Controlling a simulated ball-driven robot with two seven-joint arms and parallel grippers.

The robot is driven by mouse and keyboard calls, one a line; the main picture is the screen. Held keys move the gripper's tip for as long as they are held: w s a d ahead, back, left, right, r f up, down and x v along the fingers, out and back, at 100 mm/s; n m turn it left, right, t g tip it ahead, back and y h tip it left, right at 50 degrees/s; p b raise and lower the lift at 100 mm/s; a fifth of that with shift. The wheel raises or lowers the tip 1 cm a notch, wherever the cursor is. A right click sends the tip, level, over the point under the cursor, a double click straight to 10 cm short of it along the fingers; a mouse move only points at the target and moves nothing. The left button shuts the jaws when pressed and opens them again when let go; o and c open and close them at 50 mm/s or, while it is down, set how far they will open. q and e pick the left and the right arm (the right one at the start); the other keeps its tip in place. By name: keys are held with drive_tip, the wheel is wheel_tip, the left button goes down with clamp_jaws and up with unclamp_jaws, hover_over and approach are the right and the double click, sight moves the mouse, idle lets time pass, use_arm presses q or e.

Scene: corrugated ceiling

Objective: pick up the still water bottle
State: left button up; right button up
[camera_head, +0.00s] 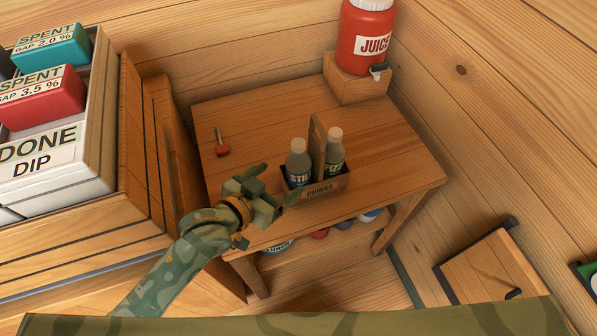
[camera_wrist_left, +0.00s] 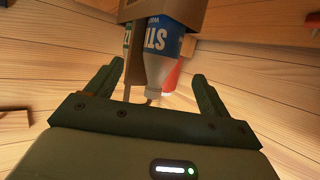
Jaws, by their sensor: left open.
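The still water bottle (camera_head: 299,163) has a dark blue label reading "STIL" and a pale cap. It stands upright in the left side of a wooden carrier marked "DRINKS" (camera_head: 322,190). A second bottle with a green label (camera_head: 334,153) stands in the right side, past the carrier's divider. My left gripper (camera_head: 276,190) is open, just left of the carrier in the head view. In the left wrist view the still water bottle (camera_wrist_left: 168,55) lies ahead, between the open fingers in the picture, with its cap towards me. No contact shows. My right gripper is not in view.
The carrier stands on a wooden table (camera_head: 385,145). A red juice dispenser (camera_head: 364,40) sits on a wooden block at the back right. A small red-headed item (camera_head: 222,150) lies at the left. A white "DONE DIP" box (camera_head: 60,160) stands further left.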

sight(290, 170)
use_arm(q)
drive_tip(key=shift+x, duration=0.95)
drive_tip(key=b+x, duration=0.1)
drive_tip(key=x, duration=0.1)
drive_tip(key=b+x, duration=0.1)
drive_tip(key=x, duration=0.2)
drive_tip(key=shift+w+a+f+b, duration=0.1)
drive_tip(key=shift+f+b, duration=0.2)
drive_tip(key=shift+f, duration=0.05)
drive_tip(key=shift+r, duration=0.1)
drive_tip(key=shift+c, duration=1)
drive_tip(key=c, duration=1.3)
drive_tip(key=shift+r, duration=0.1)
drive_tip(key=shift+o, duration=0.2)
drive_tip(key=shift+r, duration=0.1)
